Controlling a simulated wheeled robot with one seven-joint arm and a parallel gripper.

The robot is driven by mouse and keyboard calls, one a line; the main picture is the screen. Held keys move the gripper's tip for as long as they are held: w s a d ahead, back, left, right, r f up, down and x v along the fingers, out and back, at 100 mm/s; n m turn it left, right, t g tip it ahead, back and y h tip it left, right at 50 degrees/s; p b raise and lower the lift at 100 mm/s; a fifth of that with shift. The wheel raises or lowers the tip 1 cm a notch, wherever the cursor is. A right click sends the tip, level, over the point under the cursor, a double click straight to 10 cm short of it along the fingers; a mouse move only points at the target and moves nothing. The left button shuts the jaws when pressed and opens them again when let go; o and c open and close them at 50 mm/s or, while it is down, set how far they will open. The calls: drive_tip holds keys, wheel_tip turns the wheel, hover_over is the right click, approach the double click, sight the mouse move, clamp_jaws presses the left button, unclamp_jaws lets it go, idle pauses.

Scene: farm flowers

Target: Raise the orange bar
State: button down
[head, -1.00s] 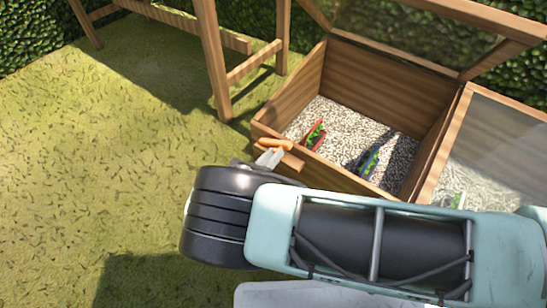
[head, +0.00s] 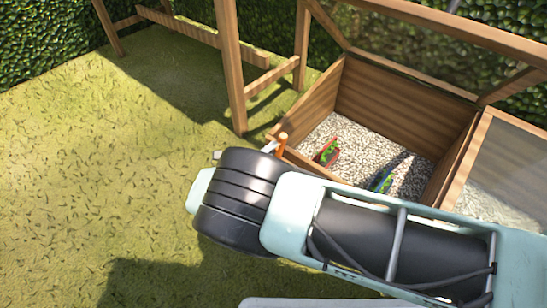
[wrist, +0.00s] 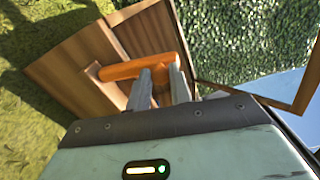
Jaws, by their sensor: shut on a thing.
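The orange bar (wrist: 122,70) shows in the wrist view as a short rounded bar above the wooden box wall. My gripper (wrist: 160,72) is shut on it, with the two grey fingers around the bar. In the head view the orange bar (head: 282,142) stands near upright at the left front corner of the wooden planter box (head: 398,84). My arm hides most of the gripper in the head view. I cannot tell whether the bar still touches a mount on the box.
Inside the box, a red-and-green item (head: 328,152) and a blue-and-green item (head: 382,180) lie on pale gravel. A glazed lid frame (head: 420,28) stands raised behind. A wooden post (head: 231,70) stands left of the box. Open grass lies at left.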

drive_tip(key=shift+w+a+n, duration=0.45)
drive_tip(key=shift+a+n, duration=0.3)
drive_tip(key=shift+n, duration=0.35)
drive_tip(key=c, duration=1.3)
unclamp_jaws()
drive_tip(key=shift+o, duration=0.2)
drive_tip(key=p+v, duration=0.2)
drive_tip(key=v, duration=1.5)
drive_tip(key=shift+s+a, duration=0.15)
